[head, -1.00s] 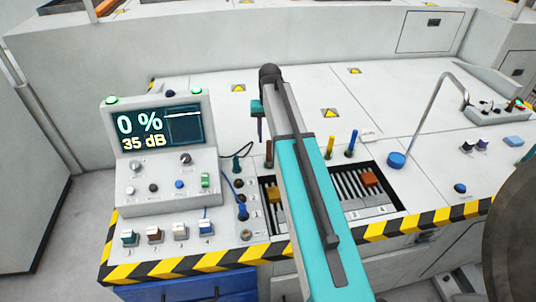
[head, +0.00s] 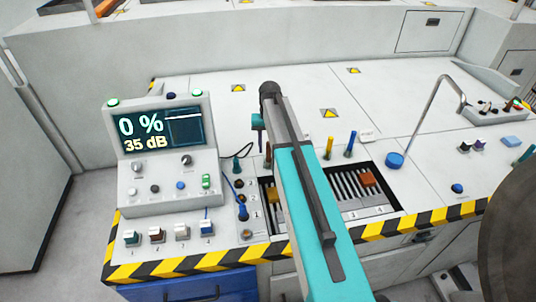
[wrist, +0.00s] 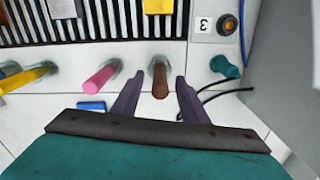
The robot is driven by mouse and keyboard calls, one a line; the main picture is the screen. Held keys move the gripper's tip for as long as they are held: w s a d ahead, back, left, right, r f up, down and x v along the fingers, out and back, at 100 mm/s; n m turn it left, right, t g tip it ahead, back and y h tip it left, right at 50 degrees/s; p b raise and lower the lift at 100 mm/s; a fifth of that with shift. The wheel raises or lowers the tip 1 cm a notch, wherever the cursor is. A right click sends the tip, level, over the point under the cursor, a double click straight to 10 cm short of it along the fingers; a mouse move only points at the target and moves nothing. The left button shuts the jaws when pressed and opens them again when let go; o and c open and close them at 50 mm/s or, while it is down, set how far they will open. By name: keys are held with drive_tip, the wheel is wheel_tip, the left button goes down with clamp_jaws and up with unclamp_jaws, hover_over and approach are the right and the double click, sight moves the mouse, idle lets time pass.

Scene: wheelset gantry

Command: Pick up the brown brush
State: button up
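The brown brush (wrist: 160,78) stands upright on the bench in the wrist view, with its handle end towards the camera. My gripper (wrist: 157,84) is open, with its two dark fingers on either side of the brush's handle. Gaps show between the handle and both fingers. In the head view, my teal gripper (head: 260,148) points down beside the arm, and a small part of the brown brush (head: 267,156) shows at the arm's left edge. The arm hides the rest.
A pink brush (wrist: 100,77) and a yellow brush (wrist: 28,77) stand left of the brown one. A teal plug (wrist: 225,67) and black cable are close on the right. The control box (head: 170,185) stands left of my arm. A slotted tray (head: 350,186) lies nearby.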

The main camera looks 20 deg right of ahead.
idle(0.5)
clamp_jaws()
drive_tip(key=shift+r, duration=0.15)
drive_tip(key=shift+r+b, duration=1.3)
drive_tip(key=shift+r, duration=3.55)
drive_tip(key=shift+a, duration=0.1)
drive_tip(key=s+a+n, duration=0.3)
drive_tip(key=a+n, duration=0.2)
drive_tip(key=a, duration=0.2)
drive_tip(key=s+a+n, duration=0.4)
drive_tip(key=a+n, duration=0.1)
drive_tip(key=a, duration=0.3)
drive_tip(key=shift+a+f, duration=0.15)
drive_tip(key=shift+f, duration=0.05)
